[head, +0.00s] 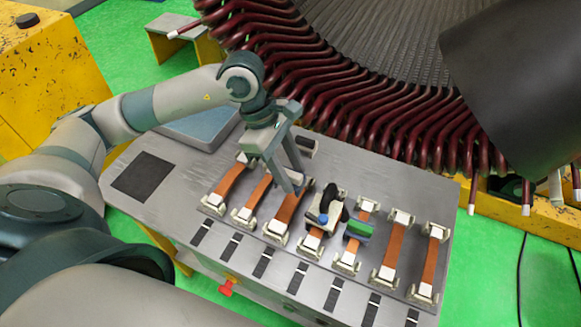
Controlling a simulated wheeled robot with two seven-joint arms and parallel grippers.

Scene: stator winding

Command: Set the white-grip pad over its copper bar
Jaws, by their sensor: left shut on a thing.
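My left gripper (297,190) reaches down from the left over the upper end of the third copper bar (287,208) from the left. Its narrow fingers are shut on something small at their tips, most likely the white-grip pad. The pad is mostly hidden by the fingers and hard to tell from the pale clamp just beside them. I cannot tell whether it touches the bar. Several copper bars lie side by side, slanted, each between pale end clamps on the grey table (150,217). My right gripper is not in view.
A pale piece with a black part and a blue knob (323,217) sits on the fourth bar, close right of my gripper. A green block (358,229) sits on the fifth bar. The stator's dark red coil ends (370,130) rise behind the table. Dark strips (263,263) line its front.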

